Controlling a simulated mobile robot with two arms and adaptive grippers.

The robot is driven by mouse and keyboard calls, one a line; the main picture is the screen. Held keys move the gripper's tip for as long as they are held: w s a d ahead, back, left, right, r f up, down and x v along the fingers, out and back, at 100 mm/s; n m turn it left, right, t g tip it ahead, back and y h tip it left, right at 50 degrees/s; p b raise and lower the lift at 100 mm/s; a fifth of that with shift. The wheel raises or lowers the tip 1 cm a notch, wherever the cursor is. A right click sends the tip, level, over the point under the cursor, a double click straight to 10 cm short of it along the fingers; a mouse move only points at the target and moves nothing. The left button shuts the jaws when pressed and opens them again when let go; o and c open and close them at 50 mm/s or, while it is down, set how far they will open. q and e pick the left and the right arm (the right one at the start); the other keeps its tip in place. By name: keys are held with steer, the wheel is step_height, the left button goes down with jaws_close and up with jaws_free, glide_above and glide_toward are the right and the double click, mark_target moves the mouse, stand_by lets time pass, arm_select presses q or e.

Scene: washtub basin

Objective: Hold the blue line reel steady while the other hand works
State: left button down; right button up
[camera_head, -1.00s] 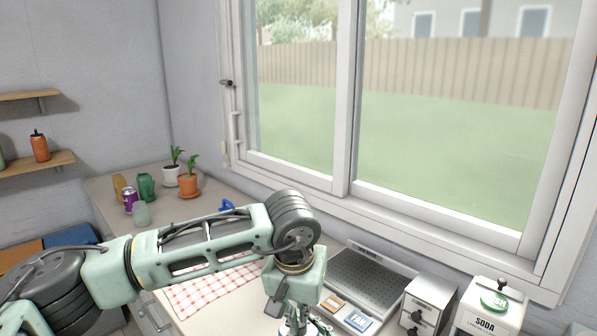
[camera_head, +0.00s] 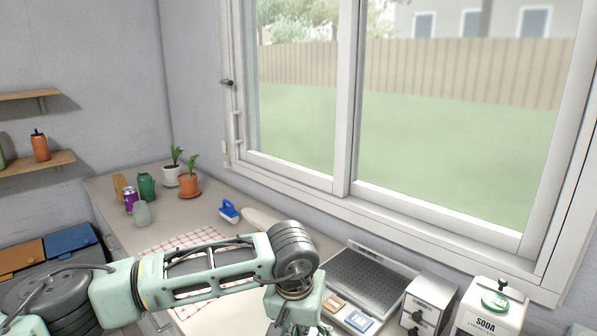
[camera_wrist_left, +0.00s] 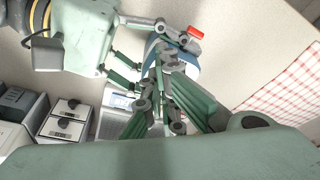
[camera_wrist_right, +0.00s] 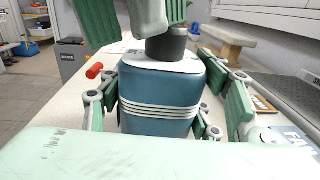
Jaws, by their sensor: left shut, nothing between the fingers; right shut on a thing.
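The blue line reel (camera_wrist_right: 160,115) has a pale top, white bands, a dark round knob on top and a red-tipped crank at its left in the right wrist view. My right gripper (camera_wrist_right: 158,95) is shut on it, with fingers on both sides. The reel looks upright. My left gripper (camera_wrist_left: 160,62) is shut and empty, just above the top of the reel; whether it touches the knob I cannot tell. In the left wrist view the reel (camera_wrist_left: 188,66) is partly hidden behind my left fingers. In the head view my left arm hides the reel.
A scale (camera_head: 362,285), a grey drawer box (camera_head: 428,300) and a soda tin (camera_head: 488,310) stand at the right. A checked cloth (camera_head: 165,245) lies at the left. A blue brush (camera_head: 229,211), potted plants (camera_head: 189,184) and several containers are farther back.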

arm_select(q)
steer(key=shift+w+f, duration=0.1)
steer(key=shift+w, duration=0.1)
stand_by(0.3)
steer(key=shift+a, duration=0.35)
steer(key=shift+a, duration=0.4)
steer(key=shift+w+a, duration=0.25)
steer(key=shift+a, duration=0.05)
steer(key=shift+w+a, duration=0.1)
steer(key=shift+w, duration=0.05)
steer(key=shift+a, duration=0.1)
steer(key=shift+s, duration=0.3)
step_height(320, 180, up, 6)
stand_by(0.7)
